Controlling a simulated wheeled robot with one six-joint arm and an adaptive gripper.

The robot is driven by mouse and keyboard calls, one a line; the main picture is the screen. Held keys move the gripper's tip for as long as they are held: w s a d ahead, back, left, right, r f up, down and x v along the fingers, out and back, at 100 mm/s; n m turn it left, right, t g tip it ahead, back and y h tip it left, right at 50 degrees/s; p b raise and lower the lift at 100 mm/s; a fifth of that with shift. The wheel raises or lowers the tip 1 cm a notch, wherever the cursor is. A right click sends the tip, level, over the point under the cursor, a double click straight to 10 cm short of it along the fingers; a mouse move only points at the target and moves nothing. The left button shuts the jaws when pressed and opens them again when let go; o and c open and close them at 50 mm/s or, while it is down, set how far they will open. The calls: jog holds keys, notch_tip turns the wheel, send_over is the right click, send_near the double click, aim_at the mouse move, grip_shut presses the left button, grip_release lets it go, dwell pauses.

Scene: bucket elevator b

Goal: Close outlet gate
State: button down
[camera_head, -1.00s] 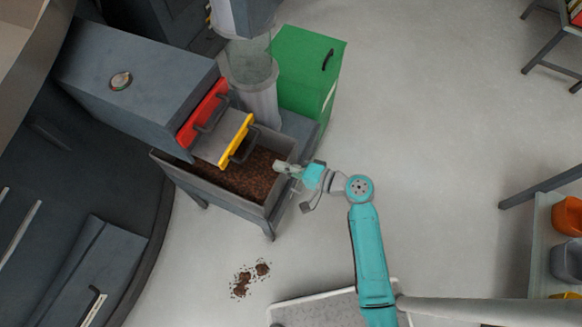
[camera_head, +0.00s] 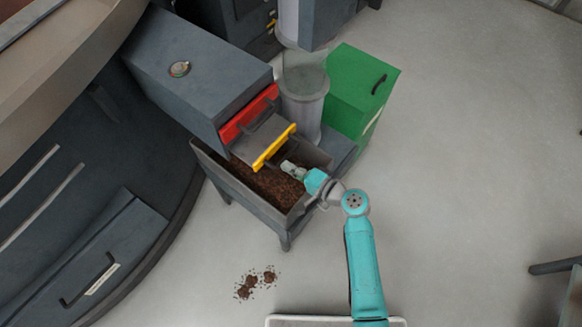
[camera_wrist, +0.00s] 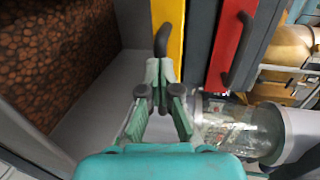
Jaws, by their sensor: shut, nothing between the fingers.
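A grey slide gate with a yellow front (camera_head: 273,148) stands pulled out of the dark grey housing (camera_head: 200,75). Its dark handle (camera_wrist: 162,42) is just ahead of my fingertips in the wrist view. A second gate with a red front (camera_head: 249,115) sits further in, against the housing; it also shows in the wrist view (camera_wrist: 229,45). My gripper (camera_head: 290,169) is shut and empty, at the yellow gate's handle and above the trough. In the wrist view my gripper (camera_wrist: 160,88) overlaps the handle's lower end; I cannot tell whether they touch.
The trough (camera_head: 245,195) below the gates holds brown granules (camera_head: 270,187). A transparent cylinder (camera_head: 303,90) stands right of the gates, with a green cabinet (camera_head: 357,90) beyond it. Brown spill (camera_head: 255,284) lies on the floor. Open floor is on the right.

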aim_at(270, 153)
jog(key=x, duration=0.2)
jog(key=r+x, duration=0.1)
jog(key=x, duration=0.5)
jog(key=shift+w+r, duration=0.1)
jog(key=shift+r, duration=0.25)
jog(key=shift+w+a+r, duration=0.1)
jog(key=shift+w+a, duration=0.05)
jog(key=shift+a, duration=0.05)
